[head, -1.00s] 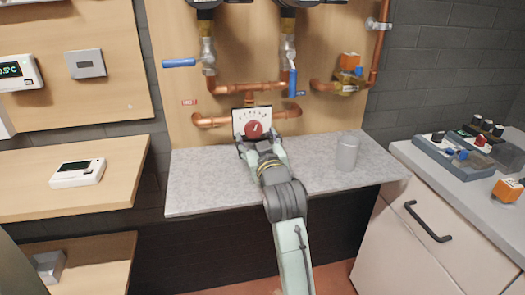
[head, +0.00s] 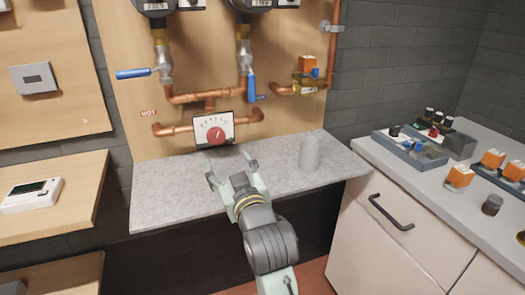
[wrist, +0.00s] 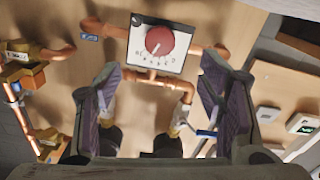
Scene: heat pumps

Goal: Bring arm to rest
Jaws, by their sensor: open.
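My gripper (head: 231,170) is open and empty above the grey stone counter (head: 165,205). Its two fingers are spread apart, pointing toward the wall board. A white dial plate with a red knob (head: 217,136) sits on the copper pipes just beyond the fingertips. In the wrist view the red knob (wrist: 160,41) shows upside down, ahead of the open fingers (wrist: 160,88). The fingers do not touch the knob.
A grey cylinder (head: 310,153) stands on the counter to the right of my gripper. Blue-handled valves (head: 134,73) and copper pipes are on the wooden board. A cabinet (head: 385,235) with trays of parts (head: 410,150) on top is at the right.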

